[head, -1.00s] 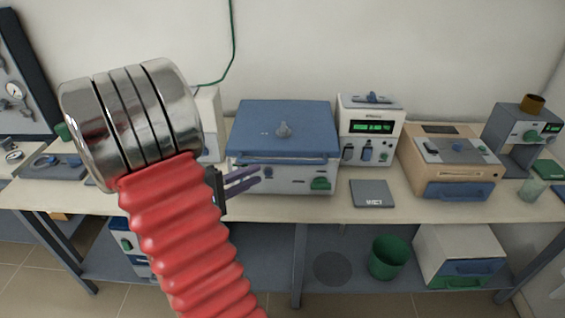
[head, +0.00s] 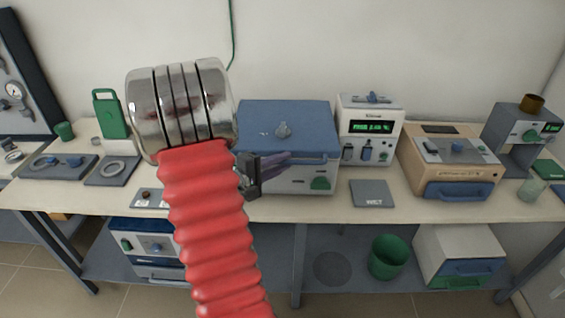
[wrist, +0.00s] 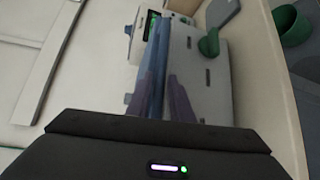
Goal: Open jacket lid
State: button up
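The blue jacket lid (head: 300,120) lies shut on the white heating unit (head: 290,182), with a grey-blue knob on top. A blue handle bar (head: 328,162) runs along its front edge. My gripper (head: 292,157) is at the front left of the lid, its purple fingers reaching along the handle. In the wrist view my gripper (wrist: 160,82) has its fingers apart, one on each side of the blue bar (wrist: 158,65). I cannot tell whether either finger touches it. The arm hides the left side of the unit in the head view.
A white instrument with a green display (head: 370,130) stands right of the unit, with a grey plate (head: 372,193) before it. A tan and grey device (head: 452,165) stands farther right. A green holder (head: 110,115) stands at the left. The wall is close behind.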

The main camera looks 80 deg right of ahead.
jog(key=shift+s+d, duration=0.1)
jog(key=shift+d, duration=0.05)
jog(key=shift+c, duration=0.7)
grip_shut()
jog(key=shift+f, duration=0.1)
